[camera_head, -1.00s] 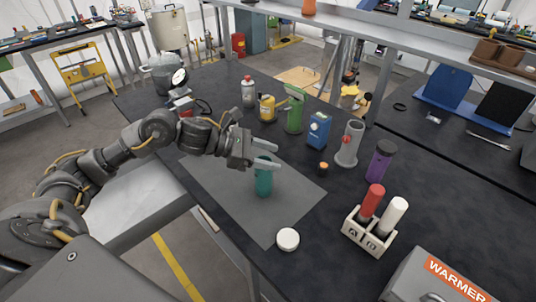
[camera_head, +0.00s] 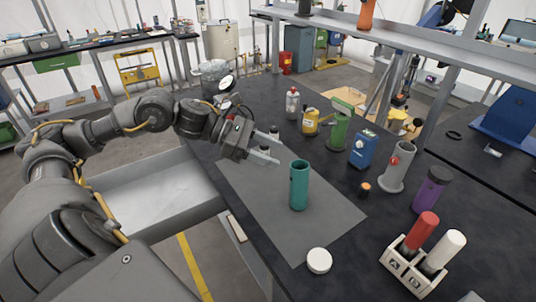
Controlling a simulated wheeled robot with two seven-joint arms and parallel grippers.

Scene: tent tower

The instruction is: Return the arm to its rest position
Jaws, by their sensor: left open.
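My left arm comes in from the left, and its gripper (camera_head: 269,145) is open and empty above the grey mat (camera_head: 250,195). A teal open-topped cylinder (camera_head: 299,187) stands upright on the mat, to the right of the gripper and apart from its fingers. A round white lid (camera_head: 319,261) lies at the mat's near edge. My right gripper is not in view.
Behind the mat stand a white bottle (camera_head: 292,103), a yellow container (camera_head: 311,121), a green device (camera_head: 340,125), a blue box (camera_head: 363,149) and a grey holder (camera_head: 398,167). A purple cylinder (camera_head: 430,190) and a two-slot rack (camera_head: 409,273) with red and white cylinders stand at right.

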